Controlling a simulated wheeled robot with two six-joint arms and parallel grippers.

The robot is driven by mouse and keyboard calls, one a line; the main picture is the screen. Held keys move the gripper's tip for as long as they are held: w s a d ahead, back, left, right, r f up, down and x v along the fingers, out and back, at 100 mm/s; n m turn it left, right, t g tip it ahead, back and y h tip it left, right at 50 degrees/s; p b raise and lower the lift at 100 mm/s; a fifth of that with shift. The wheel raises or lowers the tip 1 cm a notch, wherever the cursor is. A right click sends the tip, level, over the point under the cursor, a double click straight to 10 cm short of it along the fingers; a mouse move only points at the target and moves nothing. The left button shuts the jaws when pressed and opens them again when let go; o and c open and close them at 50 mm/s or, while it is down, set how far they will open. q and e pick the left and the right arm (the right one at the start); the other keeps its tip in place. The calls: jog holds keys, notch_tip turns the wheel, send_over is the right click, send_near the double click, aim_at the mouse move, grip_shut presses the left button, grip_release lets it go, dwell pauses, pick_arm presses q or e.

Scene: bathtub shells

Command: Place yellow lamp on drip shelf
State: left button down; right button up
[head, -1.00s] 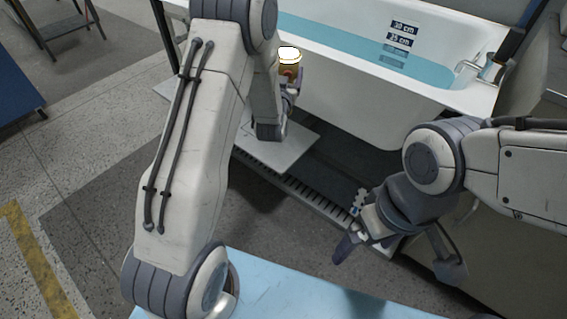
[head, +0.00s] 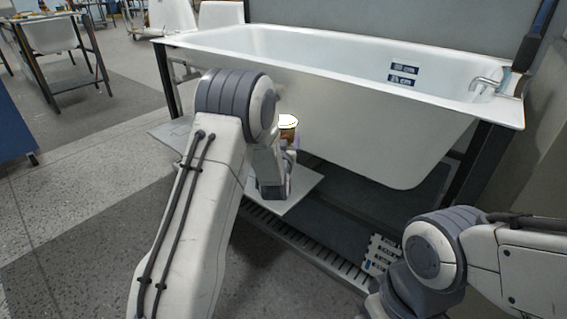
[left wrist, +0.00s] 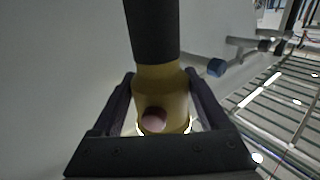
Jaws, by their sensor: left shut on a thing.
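The yellow lamp (head: 289,135) shows in the head view as a small yellow body with a bright white top, in front of the tub wall. My left gripper (head: 290,146) is shut on it, partly hidden by my left arm. In the left wrist view the lamp's yellow part (left wrist: 162,84) sits between the two fingers of my left gripper (left wrist: 163,100), with a black section beyond it. A flat light-grey plate, perhaps the drip shelf (head: 303,187), lies below the gripper beside the tub. The lamp appears above it, apart from it. My right gripper is out of view.
The white bathtub (head: 370,125) fills the back, on a dark frame. A slotted grate (head: 310,253) runs along the floor in front. A white perforated piece (head: 383,252) lies below the tub near my right arm. A rack (left wrist: 285,100) shows at right in the wrist view.

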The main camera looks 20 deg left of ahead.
pick_arm(q)
notch_tip(320, 180, down, 5)
jog(key=shift+b, duration=1.1)
jog(key=shift+f, duration=0.25)
grip_release()
jog(key=shift+r, duration=0.15)
jog(key=shift+r, duration=0.2)
jog(key=p+v, duration=0.3)
jog(key=v, duration=0.9)
jog(key=shift+f, duration=0.2)
